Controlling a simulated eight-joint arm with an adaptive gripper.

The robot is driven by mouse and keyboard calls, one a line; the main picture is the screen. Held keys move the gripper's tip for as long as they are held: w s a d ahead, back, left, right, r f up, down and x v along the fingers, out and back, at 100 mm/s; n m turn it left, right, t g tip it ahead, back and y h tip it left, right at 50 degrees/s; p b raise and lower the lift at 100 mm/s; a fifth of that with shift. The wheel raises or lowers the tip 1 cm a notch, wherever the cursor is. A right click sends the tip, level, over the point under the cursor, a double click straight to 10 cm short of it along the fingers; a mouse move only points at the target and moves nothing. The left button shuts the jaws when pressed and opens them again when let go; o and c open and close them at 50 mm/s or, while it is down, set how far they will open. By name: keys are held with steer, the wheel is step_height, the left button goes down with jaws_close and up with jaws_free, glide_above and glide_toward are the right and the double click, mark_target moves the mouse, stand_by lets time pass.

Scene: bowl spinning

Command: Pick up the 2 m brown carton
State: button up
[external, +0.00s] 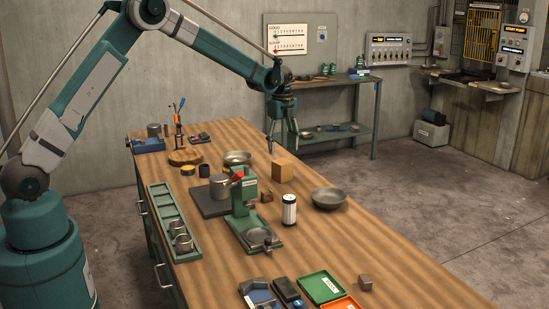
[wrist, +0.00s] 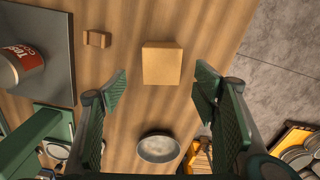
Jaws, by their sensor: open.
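The brown carton (external: 284,170) is a plain box standing on the wooden table, near its far edge in the external view. In the wrist view the carton (wrist: 161,63) sits near the middle, just beyond my fingertips and between their lines. My gripper (external: 283,142) points down above the carton. It is open and empty, and its green-padded fingers show on both sides in the wrist view (wrist: 162,82). A much smaller brown block (external: 266,196) lies nearby on the table; it also shows in the wrist view (wrist: 97,39).
A green press-like device (external: 245,209), a white-labelled cylinder (external: 289,210) and a metal bowl (external: 329,198) stand near the carton. A red-labelled pot (wrist: 22,66) rests on a dark mat (wrist: 55,28). Bare wood surrounds the carton.

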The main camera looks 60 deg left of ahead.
mark_target(283, 161)
steer(key=shift+a+f, duration=0.15)
steer(key=shift+f, duration=0.05)
steer(key=shift+f, duration=0.1)
steer(key=shift+f, duration=1.2)
steer(key=shift+f, duration=0.1)
steer(key=shift+w+f+p, duration=0.15)
steer(key=shift+f+p, duration=0.25)
steer(key=shift+f, duration=2.1)
steer(key=c, duration=1)
